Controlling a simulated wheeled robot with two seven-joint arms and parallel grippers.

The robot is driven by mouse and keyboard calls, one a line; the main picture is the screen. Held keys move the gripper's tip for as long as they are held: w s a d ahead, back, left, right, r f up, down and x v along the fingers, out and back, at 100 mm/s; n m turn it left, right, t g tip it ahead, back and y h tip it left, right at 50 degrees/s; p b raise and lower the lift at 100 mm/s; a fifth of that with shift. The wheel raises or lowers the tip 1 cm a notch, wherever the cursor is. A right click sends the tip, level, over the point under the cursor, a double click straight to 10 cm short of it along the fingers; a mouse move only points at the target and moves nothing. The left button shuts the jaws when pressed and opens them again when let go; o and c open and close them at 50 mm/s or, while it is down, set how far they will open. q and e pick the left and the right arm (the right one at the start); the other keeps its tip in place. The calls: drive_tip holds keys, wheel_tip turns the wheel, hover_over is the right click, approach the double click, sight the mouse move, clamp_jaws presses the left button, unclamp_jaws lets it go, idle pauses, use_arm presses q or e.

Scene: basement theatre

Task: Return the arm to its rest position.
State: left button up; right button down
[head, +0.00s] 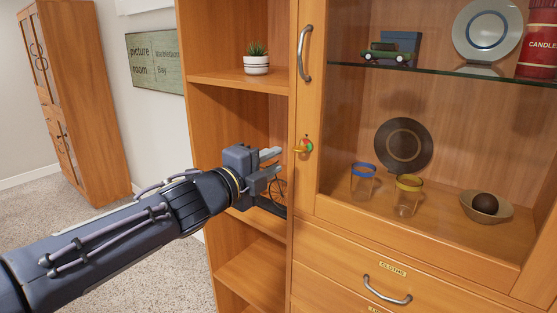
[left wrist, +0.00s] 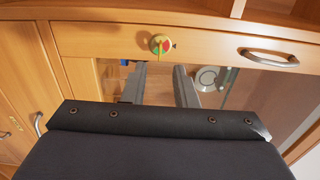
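My left gripper (head: 274,164) reaches in from the left in the head view, in front of the open shelves of a wooden cabinet. Its two fingers are apart with nothing between them. They also show apart in the left wrist view (left wrist: 160,86). A round red and green dial (head: 305,146) with a brass-coloured piece sits on the cabinet door frame, just right of the fingertips. It also shows in the left wrist view (left wrist: 160,44), beyond the fingertips, and looks apart from them. My right gripper is in neither view.
The glazed cabinet holds cups with blue (head: 362,182) and yellow (head: 407,195) rims, a bowl (head: 486,207) and a dark plate (head: 404,146). A potted plant (head: 256,59) stands on the upper open shelf. Carpeted floor (head: 150,272) shows free at left, before another wooden cabinet (head: 85,150).

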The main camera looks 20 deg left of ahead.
use_arm(q)
drive_tip(key=s+a+f+n+g+y+p, duration=0.2)
drive_tip(key=s+a+f+n+g+y, duration=0.5)
drive_tip(key=s+f+n, duration=0.65)
drive_tip(key=s+d+f+n+g+h, duration=0.2)
drive_tip(key=s+d+f+n, duration=0.1)
drive_tip(key=s, duration=0.4)
drive_tip(key=s+d+f+n+g+h+p, duration=0.1)
drive_tip(key=s+d+f+n+g+h, duration=0.1)
drive_tip(key=s+f+n, duration=0.3)
drive_tip(key=s+d+n, duration=0.1)
drive_tip(key=s+n, duration=0.1)
drive_tip(key=s, duration=0.1)
drive_tip(key=shift+d+f+h+p, duration=0.2)
drive_tip(key=shift+f+h+p, duration=0.1)
drive_tip(key=shift+f, duration=0.1)
